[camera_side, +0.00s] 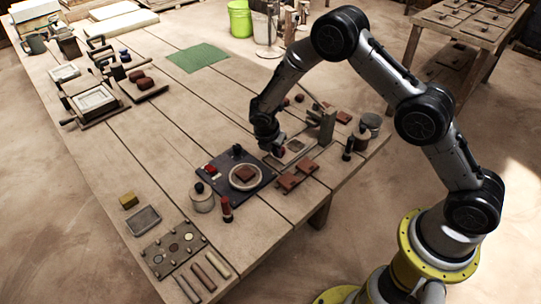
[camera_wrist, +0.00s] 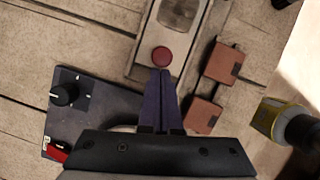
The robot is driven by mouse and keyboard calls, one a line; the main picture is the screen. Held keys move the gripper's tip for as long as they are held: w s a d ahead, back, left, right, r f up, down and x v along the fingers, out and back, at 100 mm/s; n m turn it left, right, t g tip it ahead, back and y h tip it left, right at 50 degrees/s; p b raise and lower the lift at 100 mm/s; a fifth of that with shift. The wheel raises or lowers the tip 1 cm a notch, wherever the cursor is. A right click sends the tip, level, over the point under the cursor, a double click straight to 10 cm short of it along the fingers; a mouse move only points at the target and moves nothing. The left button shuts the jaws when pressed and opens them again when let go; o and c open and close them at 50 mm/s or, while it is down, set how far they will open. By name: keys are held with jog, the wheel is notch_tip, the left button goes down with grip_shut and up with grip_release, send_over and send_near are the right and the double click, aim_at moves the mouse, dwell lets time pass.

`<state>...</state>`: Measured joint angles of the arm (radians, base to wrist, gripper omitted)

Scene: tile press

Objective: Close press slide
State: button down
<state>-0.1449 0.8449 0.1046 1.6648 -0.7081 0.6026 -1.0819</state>
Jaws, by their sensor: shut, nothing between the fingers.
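The press slide is a long pale metal piece (camera_wrist: 189,48) with a round red knob (camera_wrist: 162,56) on its near end and a framed recess (camera_wrist: 178,12) farther along. In the side view the slide (camera_side: 293,152) lies on the table in front of the upright press body (camera_side: 327,125). My gripper (camera_wrist: 160,71) is shut and empty, with its dark fingertips close beside the knob in the wrist view. I cannot tell whether they touch it. In the side view my gripper (camera_side: 273,147) is low over the slide's near end and partly hides the knob.
A dark plate (camera_wrist: 90,105) with a black dial (camera_wrist: 63,94) lies left of the slide. It bears a pale ring (camera_side: 245,178) with a brown tile. Brown tiles (camera_wrist: 225,62) lie close on the slide's right. A yellow-and-black object (camera_wrist: 285,122) stands farther right.

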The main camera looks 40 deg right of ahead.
send_near(298, 144)
jog(key=x, duration=0.5)
jog(key=shift+d, duration=0.1)
